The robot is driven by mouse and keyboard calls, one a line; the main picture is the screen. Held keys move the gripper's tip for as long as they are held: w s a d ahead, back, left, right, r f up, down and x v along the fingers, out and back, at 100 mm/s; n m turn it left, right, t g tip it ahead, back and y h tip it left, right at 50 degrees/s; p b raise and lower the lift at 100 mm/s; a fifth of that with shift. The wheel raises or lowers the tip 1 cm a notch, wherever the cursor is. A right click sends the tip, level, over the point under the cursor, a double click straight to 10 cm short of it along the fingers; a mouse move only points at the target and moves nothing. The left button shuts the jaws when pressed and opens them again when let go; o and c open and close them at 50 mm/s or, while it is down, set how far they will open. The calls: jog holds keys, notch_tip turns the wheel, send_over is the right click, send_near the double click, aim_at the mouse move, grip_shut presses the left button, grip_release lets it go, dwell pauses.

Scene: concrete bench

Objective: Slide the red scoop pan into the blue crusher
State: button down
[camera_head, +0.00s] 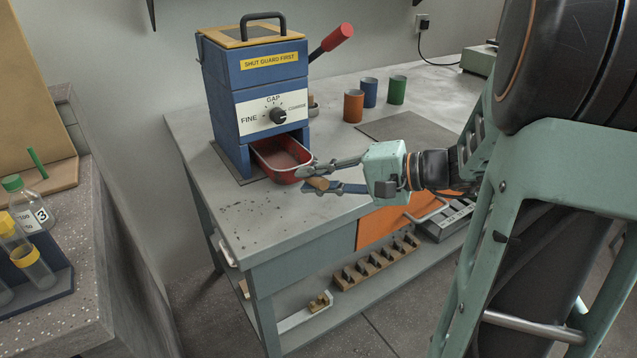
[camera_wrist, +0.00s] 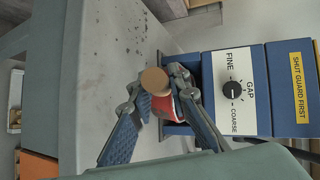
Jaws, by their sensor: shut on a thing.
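The red scoop pan (camera_head: 281,158) sits partly in the lower opening of the blue crusher (camera_head: 268,100). Its front end sticks out toward my gripper. My gripper (camera_head: 316,178) is shut on the pan's wooden handle (camera_head: 319,183). In the wrist view, the round handle end (camera_wrist: 154,80) shows between the two fingers (camera_wrist: 153,97). A little of the red pan (camera_wrist: 164,106) shows behind it, and the rest is hidden. The crusher also shows in the wrist view (camera_wrist: 258,105), with its dial and yellow label.
Orange (camera_head: 353,106), blue (camera_head: 369,92) and green (camera_head: 397,90) cups stand to the right of the crusher. A red-ended lever (camera_head: 338,37) juts from the crusher's right side. The bench front left (camera_head: 255,222) is clear except for dark specks.

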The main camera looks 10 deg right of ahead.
jog(key=shift+w+a+f+b, duration=0.1)
jog(key=shift+w+a+b, duration=0.3)
jog(key=shift+w, duration=1)
jog(key=shift+w+a+f+b, duration=0.15)
jog(key=shift+w+a, duration=0.4)
jog(key=shift+w, duration=0.85)
jog(key=shift+w+a+b, duration=0.35)
jog(key=shift+w+a, duration=0.1)
jog(key=shift+w, duration=0.95)
jog(key=c, duration=1.7)
grip_release()
jog(key=shift+c, duration=0.2)
jog(key=shift+d, duration=0.1)
jog(key=v, duration=1.2)
